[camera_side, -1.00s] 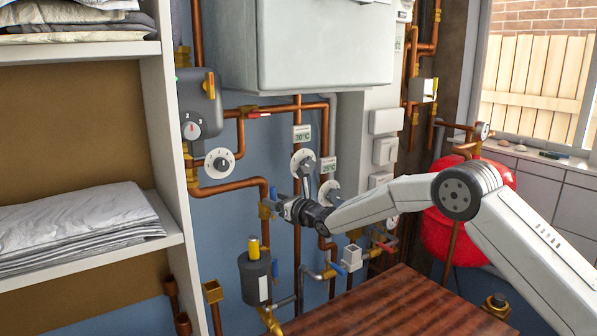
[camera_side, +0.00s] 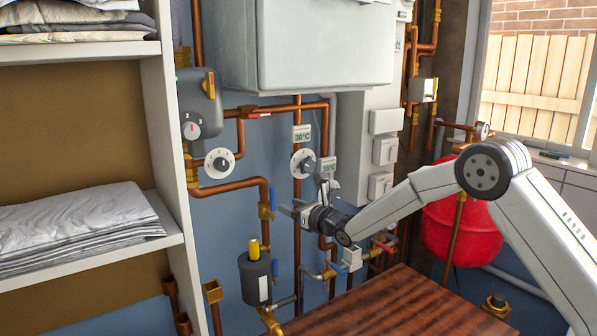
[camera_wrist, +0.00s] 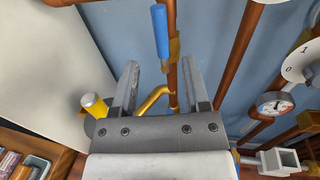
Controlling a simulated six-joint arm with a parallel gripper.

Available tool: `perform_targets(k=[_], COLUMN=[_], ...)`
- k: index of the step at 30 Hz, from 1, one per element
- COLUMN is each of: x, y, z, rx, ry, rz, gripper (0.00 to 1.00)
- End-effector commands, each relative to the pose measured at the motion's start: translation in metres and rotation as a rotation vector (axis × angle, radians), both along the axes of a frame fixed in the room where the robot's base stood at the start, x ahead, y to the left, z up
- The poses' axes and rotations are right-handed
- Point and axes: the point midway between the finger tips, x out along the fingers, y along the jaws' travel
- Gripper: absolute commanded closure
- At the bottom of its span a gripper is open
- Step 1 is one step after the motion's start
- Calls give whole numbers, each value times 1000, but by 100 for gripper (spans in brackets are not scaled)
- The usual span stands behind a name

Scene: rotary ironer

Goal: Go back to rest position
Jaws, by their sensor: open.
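My gripper (camera_side: 304,202) is held in the air in front of the copper pipes, near the middle of the side view. In the wrist view its two grey fingers (camera_wrist: 160,66) are spread apart with nothing held between them. A blue-handled valve (camera_wrist: 160,30) on a copper pipe shows beyond the fingertips, apart from them as far as I can tell. A white dial (camera_side: 303,163) sits on the wall just above my gripper. Another dial to its lower right is largely hidden behind the gripper.
A wooden tabletop (camera_side: 400,305) lies below my arm. A dark cylinder with a yellow cap (camera_side: 255,275) stands at lower left of the gripper. White shelves (camera_side: 165,130) stand at left, a red tank (camera_side: 447,235) at right. A grey boiler (camera_side: 325,45) hangs above.

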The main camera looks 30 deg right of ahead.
Motion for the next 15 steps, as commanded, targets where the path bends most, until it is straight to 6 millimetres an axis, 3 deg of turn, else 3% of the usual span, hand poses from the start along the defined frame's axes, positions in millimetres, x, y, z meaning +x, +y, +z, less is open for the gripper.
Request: perform_targets(k=[9, 15], x=[-1, -10], y=[0, -3], z=[0, -4], rx=[15, 127], ry=[11, 83], rz=[-2, -23], gripper=[40, 40])
